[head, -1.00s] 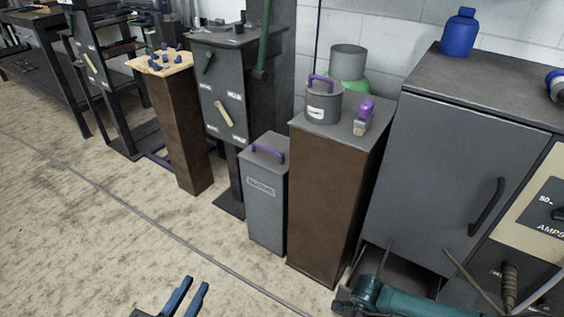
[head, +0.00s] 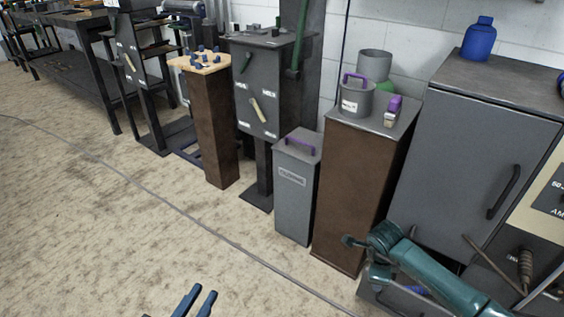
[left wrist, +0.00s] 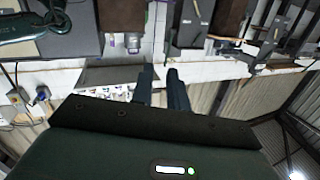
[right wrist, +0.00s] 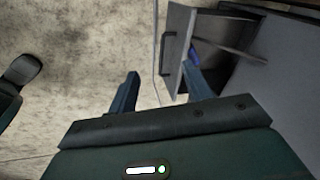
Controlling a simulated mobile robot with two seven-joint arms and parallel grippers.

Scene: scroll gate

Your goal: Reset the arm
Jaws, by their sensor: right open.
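My left gripper (head: 197,302) shows at the bottom edge of the head view, its two dark blue fingers apart over the bare floor. In the left wrist view (left wrist: 162,85) its fingers stand apart with a narrow gap and nothing between them. My right gripper (right wrist: 163,85) is open and empty in the right wrist view, its fingers wide apart, with floor and a grey cabinet behind them. My teal right arm (head: 440,280) comes in from the lower right of the head view, in front of the cabinet. Its fingers cannot be made out there.
A grey cabinet (head: 470,160) with a blue bottle (head: 478,38) stands at right. Beside it are a brown pedestal (head: 357,190) with a lidded pot (head: 357,98), a grey bin (head: 293,195), a lever panel (head: 258,98) and another brown pedestal (head: 213,125).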

